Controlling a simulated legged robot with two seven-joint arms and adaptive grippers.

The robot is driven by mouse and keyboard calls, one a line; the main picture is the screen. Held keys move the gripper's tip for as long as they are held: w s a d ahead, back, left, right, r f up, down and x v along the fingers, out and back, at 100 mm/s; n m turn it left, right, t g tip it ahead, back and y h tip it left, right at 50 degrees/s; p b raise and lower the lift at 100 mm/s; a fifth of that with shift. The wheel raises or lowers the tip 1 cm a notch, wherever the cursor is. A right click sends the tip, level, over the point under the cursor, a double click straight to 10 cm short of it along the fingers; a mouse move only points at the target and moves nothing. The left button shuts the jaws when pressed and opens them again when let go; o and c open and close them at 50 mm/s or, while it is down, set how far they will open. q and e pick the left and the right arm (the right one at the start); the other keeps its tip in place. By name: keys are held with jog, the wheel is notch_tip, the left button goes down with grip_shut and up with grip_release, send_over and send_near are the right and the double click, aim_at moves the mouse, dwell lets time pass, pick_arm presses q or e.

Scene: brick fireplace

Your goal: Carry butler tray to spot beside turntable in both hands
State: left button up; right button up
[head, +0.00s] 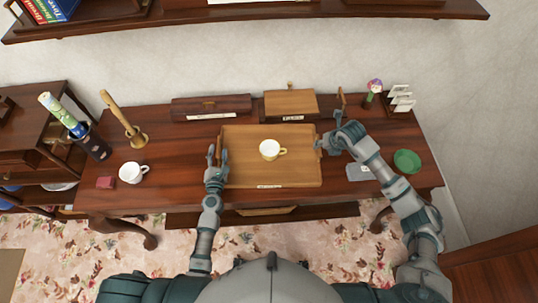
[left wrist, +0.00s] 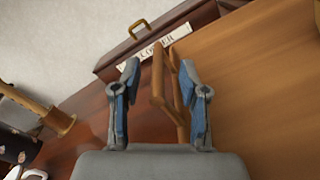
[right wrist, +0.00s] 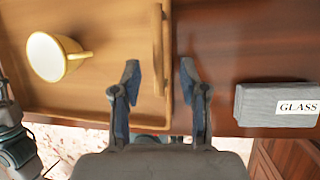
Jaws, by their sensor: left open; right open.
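The butler tray (head: 300,173) is a light wooden tray with a low rim, flat on the dark wooden desk. A pale yellow cup (head: 268,149) stands on it, also in the right wrist view (right wrist: 48,57). My left gripper (head: 217,154) is open at the tray's left end; the left handle (left wrist: 159,75) shows between its fingers. My right gripper (head: 325,143) is open at the right end; the right handle (right wrist: 158,48) lies between its fingertips in the picture. I cannot tell whether the fingers touch the handles. I cannot clearly identify a turntable.
Behind the tray are a dark case (head: 211,107) and a wooden box (head: 291,103). A shelf (head: 240,14) hangs above.

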aim_at(219, 139)
pick_arm(q)
jog(key=shift+w+a, duration=0.15)
jog(key=shift+w, duration=1.9)
pick_arm(e)
jog(key=shift+x, duration=2.05)
jog(key=shift+a, duration=0.1)
pick_arm(q)
grip_shut()
pick_arm(e)
grip_shut()
